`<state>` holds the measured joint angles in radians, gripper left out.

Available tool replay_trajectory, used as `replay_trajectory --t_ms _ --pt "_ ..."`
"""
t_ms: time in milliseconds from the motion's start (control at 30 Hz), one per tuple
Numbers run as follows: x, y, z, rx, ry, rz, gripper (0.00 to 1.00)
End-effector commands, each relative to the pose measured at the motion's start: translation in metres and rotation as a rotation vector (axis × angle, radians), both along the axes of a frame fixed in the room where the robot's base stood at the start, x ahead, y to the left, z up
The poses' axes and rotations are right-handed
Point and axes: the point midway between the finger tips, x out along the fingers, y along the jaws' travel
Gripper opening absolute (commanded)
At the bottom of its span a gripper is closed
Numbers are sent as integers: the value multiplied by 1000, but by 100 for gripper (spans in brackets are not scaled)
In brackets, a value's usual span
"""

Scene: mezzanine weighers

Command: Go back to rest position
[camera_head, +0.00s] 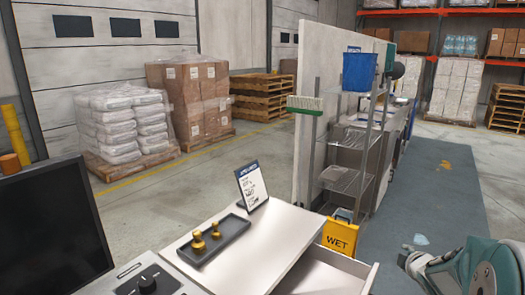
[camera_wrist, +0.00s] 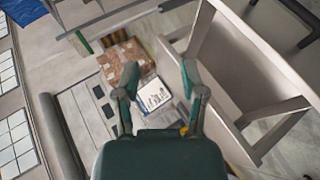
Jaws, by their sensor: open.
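My gripper (camera_wrist: 159,76) is open in the wrist view, its two teal fingers spread apart with nothing between their tips that I can see it holding. A white card with a blue band (camera_wrist: 154,95) shows in the background between the fingers. In the head view, a teal and grey part of my arm (camera_head: 475,268) is at the lower right corner, beside the white counter and apart from it. The gripper's fingers are not clearly visible there.
The white counter (camera_head: 285,238) carries a dark tray (camera_head: 215,242) with brass weights (camera_head: 198,241) and a standing sign (camera_head: 251,186). Its drawer (camera_head: 330,272) is open. A yellow wet-floor sign (camera_head: 340,235) and wire shelving (camera_head: 345,180) stand behind. The blue-grey floor (camera_head: 430,200) is mostly clear.

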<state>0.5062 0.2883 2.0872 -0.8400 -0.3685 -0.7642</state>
Motion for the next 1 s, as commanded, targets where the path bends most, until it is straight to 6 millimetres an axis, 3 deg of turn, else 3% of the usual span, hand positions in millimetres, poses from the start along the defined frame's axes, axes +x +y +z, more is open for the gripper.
replay_trajectory --t_ms 33,200,433,800,1000 --pt "-7 12 18 29 -1 -49 54" --pt "-40 45 58 174 14 -238 54" --pt "-103 98 90 415 48 -466 54" --pt "-232 193 98 841 214 -750 54" --pt "-285 226 90 984 327 -835 54"
